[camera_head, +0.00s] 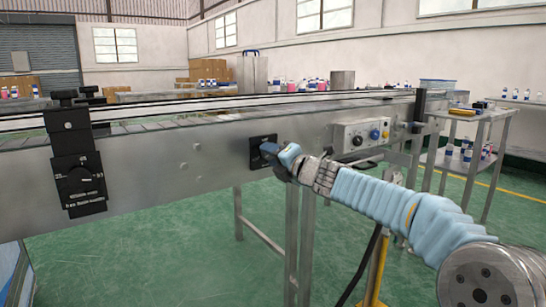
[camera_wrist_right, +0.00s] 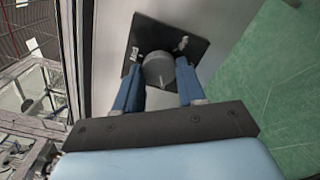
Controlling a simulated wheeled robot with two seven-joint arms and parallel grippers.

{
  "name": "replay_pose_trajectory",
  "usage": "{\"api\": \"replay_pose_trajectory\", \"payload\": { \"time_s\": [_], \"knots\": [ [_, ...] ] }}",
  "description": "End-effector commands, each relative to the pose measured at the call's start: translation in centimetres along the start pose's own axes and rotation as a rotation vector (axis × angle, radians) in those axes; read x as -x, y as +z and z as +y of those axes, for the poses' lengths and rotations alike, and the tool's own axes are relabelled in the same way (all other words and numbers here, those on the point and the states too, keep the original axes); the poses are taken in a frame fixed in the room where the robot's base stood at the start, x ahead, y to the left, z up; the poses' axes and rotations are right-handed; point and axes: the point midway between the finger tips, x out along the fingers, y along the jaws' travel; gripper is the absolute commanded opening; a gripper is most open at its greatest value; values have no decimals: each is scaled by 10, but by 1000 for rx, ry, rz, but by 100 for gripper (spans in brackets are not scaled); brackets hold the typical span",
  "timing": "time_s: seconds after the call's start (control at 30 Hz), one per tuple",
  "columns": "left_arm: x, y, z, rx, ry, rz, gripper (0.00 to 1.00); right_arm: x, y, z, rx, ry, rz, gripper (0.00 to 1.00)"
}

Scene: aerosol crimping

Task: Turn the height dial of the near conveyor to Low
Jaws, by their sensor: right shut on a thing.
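The near conveyor (camera_head: 210,157) runs across the head view with a grey metal side. A black square dial plate (camera_head: 257,141) sits on that side, partly covered by my right gripper (camera_head: 268,149). In the right wrist view the plate (camera_wrist_right: 190,47) carries a round grey dial knob (camera_wrist_right: 160,71) with a light pointer line. My right gripper (camera_wrist_right: 157,88) is shut on the knob, with one blue finger on each side. The marks on the plate are too small to read. My left gripper is not in view.
A black dial box (camera_head: 80,170) with printed marks is at the left of the conveyor side. A control box (camera_head: 360,135) with buttons is right of my gripper. A cart (camera_head: 480,115) with bottles stands at the right. Green floor (camera_head: 170,245) lies open below.

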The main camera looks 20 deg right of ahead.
Motion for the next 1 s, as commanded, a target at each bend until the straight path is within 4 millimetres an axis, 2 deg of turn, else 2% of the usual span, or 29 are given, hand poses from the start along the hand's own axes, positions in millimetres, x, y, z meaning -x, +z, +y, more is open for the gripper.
{"api": "replay_pose_trajectory", "payload": {
  "time_s": [0.07, 0.1, 0.23, 0.5, 0.63, 0.77, 1.0],
  "knots": [
    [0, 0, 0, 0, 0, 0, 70, -1, -2, -2, -1, -4, 4, 9],
    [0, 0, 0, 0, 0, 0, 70, -1, -2, -2, -1, -4, 4, 45],
    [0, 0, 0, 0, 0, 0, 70, 0, -2, -2, -1, -3, 3, 65],
    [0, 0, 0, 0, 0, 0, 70, 0, -1, -1, -2, -1, 1, 65],
    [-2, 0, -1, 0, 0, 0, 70, 11, 0, -1, -2, 0, -1, 65],
    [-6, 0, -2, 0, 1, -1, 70, 36, 0, -1, -3, 0, -2, 65],
    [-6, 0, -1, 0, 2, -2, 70, 96, 1, 0, -2, 0, -1, 65]
  ]
}}
